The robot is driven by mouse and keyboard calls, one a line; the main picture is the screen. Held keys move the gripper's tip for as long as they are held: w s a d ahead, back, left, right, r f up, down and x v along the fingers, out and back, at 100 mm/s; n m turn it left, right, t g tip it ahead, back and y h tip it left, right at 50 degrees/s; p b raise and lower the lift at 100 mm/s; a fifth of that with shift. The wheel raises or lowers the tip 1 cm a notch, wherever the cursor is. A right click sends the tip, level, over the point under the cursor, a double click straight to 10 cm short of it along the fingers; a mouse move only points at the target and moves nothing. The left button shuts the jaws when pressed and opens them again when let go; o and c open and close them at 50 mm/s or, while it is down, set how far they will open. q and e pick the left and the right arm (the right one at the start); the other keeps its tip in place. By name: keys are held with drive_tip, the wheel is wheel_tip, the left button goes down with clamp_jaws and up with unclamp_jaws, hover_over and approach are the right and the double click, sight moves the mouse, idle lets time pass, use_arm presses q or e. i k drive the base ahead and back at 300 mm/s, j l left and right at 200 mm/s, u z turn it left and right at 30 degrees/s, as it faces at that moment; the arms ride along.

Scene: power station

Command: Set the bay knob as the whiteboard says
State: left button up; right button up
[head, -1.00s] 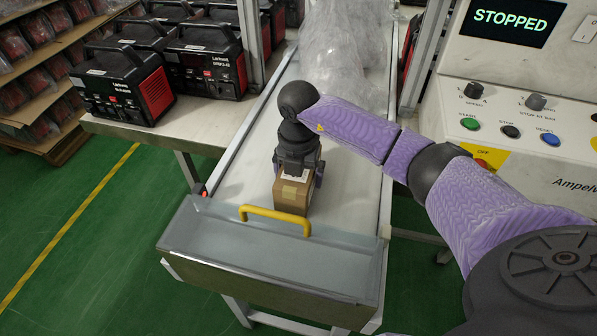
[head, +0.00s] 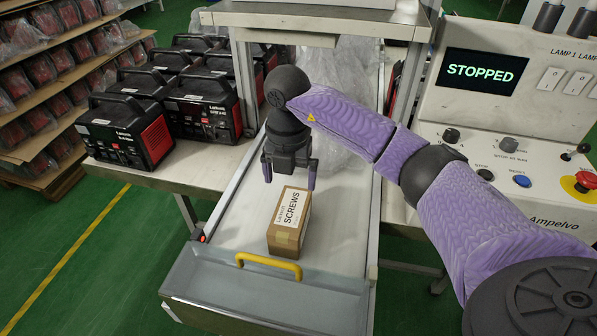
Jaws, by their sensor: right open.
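The control panel (head: 462,108) stands at the right. Its black bay knob (head: 508,145) is above the blue button; its pointer setting is too small to read. A similar speed knob (head: 451,136) sits to its left. The screen (head: 481,71) reads "STOPPED". No whiteboard is in view. My right gripper (head: 289,177) is open and empty, above and just behind a cardboard box labelled "SCREWS" (head: 289,222) on the conveyor, apart from the panel. My left gripper is out of view.
The conveyor (head: 240,215) ends at a clear guard with a yellow handle (head: 268,264). Black and red machines (head: 125,132) stand on a bench at left, shelves behind. A red emergency stop (head: 586,180) sits at the panel's right. Green floor is free at lower left.

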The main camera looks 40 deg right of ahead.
sight(509, 144)
drive_tip(key=z, duration=2.45)
